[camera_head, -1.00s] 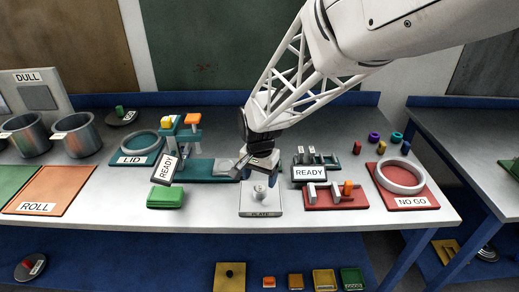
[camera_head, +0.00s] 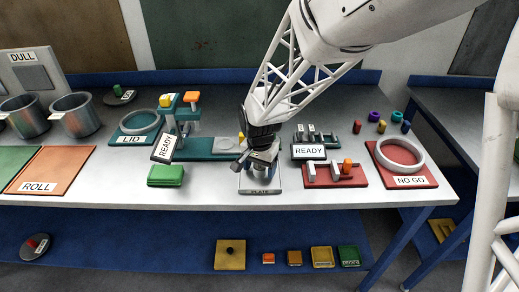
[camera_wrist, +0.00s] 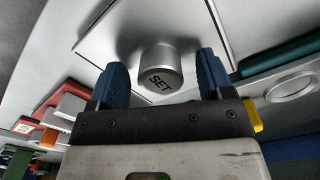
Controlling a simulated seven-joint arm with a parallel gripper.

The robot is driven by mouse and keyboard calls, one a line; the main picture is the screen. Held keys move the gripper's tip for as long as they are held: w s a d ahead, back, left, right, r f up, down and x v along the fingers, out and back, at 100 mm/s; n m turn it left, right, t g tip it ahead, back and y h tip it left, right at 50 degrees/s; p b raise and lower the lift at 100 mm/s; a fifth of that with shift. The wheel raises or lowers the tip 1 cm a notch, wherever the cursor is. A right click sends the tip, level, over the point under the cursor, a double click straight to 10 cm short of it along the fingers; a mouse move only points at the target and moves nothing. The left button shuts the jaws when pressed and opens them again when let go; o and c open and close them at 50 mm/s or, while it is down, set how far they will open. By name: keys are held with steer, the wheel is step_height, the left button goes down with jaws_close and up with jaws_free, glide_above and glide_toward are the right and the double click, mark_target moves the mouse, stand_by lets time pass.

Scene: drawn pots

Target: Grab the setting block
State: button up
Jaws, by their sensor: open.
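The setting block is a short grey metal cylinder marked SET (camera_wrist: 160,70) in the wrist view. It stands on a flat light-grey plate (camera_wrist: 110,32), whose PLATE label (camera_head: 260,191) shows at the table's front in the head view. My gripper (camera_wrist: 162,62) is open, with one blue finger on each side of the block. A gap shows between the block and each finger, so neither appears to touch it. In the head view my gripper (camera_head: 260,165) is low over the plate and mostly hides the block.
A green block (camera_head: 166,175) and a tilted READY sign (camera_head: 165,148) stand left of the plate. A teal base (camera_head: 208,150) lies behind. A red tray (camera_head: 335,182) with grey pieces and another READY sign (camera_head: 308,151) are on the right, then the NO GO tray (camera_head: 428,180).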

mark_target(260, 167)
stand_by(0.5)
steer(key=c, duration=1)
steer(key=shift+r, duration=0.15)
steer(key=shift+c, duration=0.2)
steer(key=shift+r, duration=1.4)
steer(key=shift+s+r, duration=0.2)
steer(key=shift+r, duration=0.1)
steer(key=s+d, duration=0.2)
steer(key=s, duration=0.5)
steer(key=s+d+r, duration=0.1)
steer(key=s+d, duration=0.1)
steer(key=s, duration=0.6)
steer(key=shift+d+r, duration=0.15)
steer(key=shift+d, duration=0.25)
